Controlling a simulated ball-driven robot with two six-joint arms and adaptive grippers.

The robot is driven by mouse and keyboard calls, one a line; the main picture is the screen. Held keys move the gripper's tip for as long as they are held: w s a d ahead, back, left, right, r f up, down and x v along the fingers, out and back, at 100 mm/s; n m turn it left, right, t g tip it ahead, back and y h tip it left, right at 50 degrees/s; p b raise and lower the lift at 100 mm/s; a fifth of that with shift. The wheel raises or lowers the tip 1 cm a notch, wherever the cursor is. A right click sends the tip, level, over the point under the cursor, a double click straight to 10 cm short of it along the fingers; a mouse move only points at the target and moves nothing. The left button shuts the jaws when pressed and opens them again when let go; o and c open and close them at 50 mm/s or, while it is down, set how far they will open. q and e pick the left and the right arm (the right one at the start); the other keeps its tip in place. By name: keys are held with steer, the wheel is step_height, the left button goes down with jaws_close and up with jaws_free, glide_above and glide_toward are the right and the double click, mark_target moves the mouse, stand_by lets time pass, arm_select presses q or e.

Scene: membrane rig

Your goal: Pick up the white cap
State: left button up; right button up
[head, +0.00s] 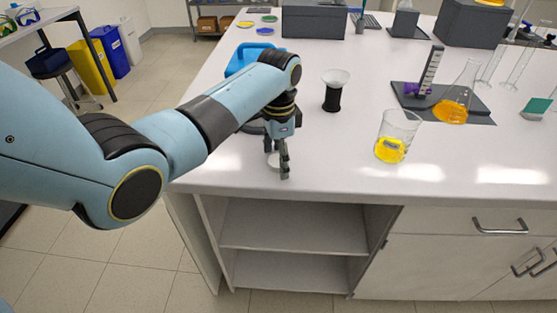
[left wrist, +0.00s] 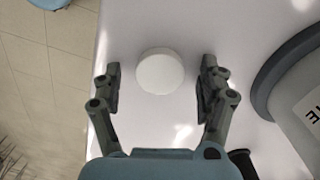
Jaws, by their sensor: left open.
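The white cap (left wrist: 160,71) is a round, flat disc lying on the white bench near its edge. In the head view the cap (head: 273,161) shows partly behind the fingers. My left gripper (head: 278,165) points down over the bench's front left corner. In the left wrist view my left gripper (left wrist: 160,72) is open, with one finger on each side of the cap and a gap on both sides. My right gripper is in neither view.
A funnel on a black stand (head: 333,92) and a beaker of yellow liquid (head: 394,137) stand to the right. A flask (head: 458,95) is on a dark mat. A blue tray (head: 243,57) lies behind my arm. A large grey rounded object (left wrist: 290,85) is beside the gripper.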

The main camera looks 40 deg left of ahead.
arm_select(q)
steer(key=shift+c, duration=0.3)
steer(key=c, duration=0.8)
steer(key=shift+r, duration=0.1)
